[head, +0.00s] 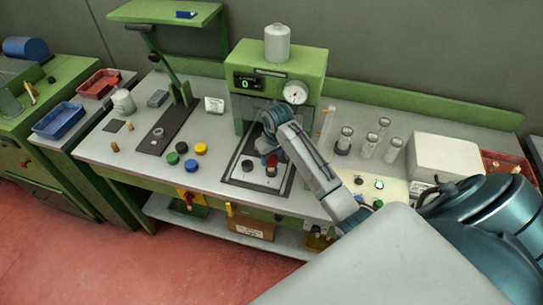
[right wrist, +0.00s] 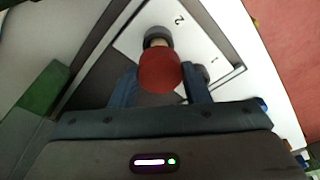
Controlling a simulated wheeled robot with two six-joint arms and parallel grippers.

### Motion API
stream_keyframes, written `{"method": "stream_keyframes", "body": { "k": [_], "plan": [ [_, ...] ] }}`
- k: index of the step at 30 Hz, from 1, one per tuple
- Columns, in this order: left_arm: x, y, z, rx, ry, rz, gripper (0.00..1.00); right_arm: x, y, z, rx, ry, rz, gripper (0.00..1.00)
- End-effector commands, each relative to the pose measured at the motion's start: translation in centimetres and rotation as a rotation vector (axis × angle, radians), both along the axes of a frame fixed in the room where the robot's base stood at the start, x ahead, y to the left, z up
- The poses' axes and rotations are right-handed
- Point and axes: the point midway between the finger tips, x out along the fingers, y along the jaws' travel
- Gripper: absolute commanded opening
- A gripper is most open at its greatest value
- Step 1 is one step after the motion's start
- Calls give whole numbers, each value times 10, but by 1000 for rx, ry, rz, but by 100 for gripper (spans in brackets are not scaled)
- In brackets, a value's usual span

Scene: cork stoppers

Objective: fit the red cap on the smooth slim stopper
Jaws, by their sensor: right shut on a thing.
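The red cap (right wrist: 160,72) is between the two fingers of my right gripper (right wrist: 161,84) in the right wrist view. In the head view the red cap (head: 272,160) shows small just below my right gripper (head: 270,152). A tan, cork-like piece (right wrist: 157,50) shows just beyond the cap, at a dark round holder (right wrist: 157,34) by the number 2. It looks like a stopper, mostly hidden by the cap. I cannot tell whether the cap touches it or sits on it. My left gripper is not in view.
A second dark holder (right wrist: 201,73) is by the number 1. A green press frame (head: 312,62) stands behind my right gripper. Green (head: 172,158), blue (head: 192,165), yellow (head: 200,148) and black caps lie to the left. Several glass vials (head: 368,148) stand to the right.

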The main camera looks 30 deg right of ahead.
Motion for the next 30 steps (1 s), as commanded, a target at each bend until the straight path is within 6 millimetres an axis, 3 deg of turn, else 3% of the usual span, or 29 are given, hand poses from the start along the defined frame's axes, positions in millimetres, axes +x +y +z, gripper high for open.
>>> {"method": "stream_keyframes", "body": {
  "k": [30],
  "plan": [
    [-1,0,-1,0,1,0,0,0,0,-14,0,0,0,21]
  ]
}}
